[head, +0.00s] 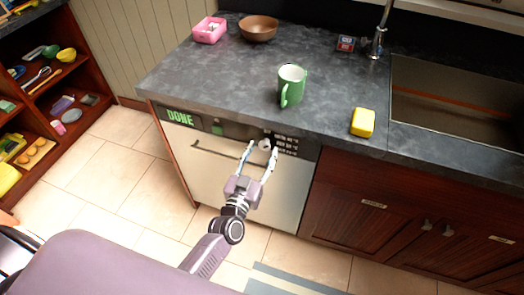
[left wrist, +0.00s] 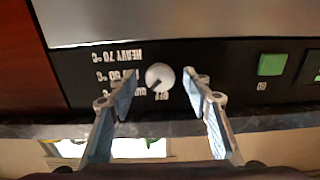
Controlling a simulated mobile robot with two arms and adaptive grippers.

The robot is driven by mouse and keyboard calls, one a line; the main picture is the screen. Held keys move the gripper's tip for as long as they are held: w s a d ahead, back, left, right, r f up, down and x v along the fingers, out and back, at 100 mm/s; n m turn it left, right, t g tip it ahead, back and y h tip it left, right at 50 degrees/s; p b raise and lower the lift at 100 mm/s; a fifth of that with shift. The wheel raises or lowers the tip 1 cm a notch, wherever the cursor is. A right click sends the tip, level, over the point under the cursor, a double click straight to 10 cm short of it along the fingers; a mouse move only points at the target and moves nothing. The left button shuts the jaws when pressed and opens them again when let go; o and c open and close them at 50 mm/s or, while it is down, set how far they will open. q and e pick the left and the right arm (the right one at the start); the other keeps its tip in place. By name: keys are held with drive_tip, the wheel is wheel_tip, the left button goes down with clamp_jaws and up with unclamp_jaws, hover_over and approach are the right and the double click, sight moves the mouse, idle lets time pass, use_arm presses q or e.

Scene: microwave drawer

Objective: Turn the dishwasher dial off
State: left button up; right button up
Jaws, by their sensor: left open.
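The dishwasher (head: 230,165) has a light front with a black control panel under the counter. Its round white dial (head: 265,145) sits near the panel's right end and also shows in the left wrist view (left wrist: 160,76). That view is upside down. Beside the dial I read "HEAVY 70 °C" and "OFF"; a small dark mark on it points to the picture's lower left. My left gripper (head: 262,149) is open, its fingertips on either side of the dial in the left wrist view (left wrist: 160,80), with gaps visible. Contact is not visible. My right gripper is not in view.
A green button (left wrist: 272,64) and a "DONE" display (head: 181,118) are on the same panel. The dishwasher handle (head: 222,154) is below it. On the counter are a green mug (head: 291,86), a yellow sponge (head: 362,122), a brown bowl (head: 258,28) and a pink box (head: 208,31).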

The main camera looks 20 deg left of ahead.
use_arm(q)
drive_tip(key=shift+w, duration=0.2)
drive_tip(key=c, duration=1.1)
drive_tip(key=shift+n, duration=0.4)
drive_tip(key=n, duration=0.3)
drive_tip(key=shift+n, duration=0.4)
drive_tip(key=shift+d+n, duration=0.1)
drive_tip(key=shift+n, duration=2.1)
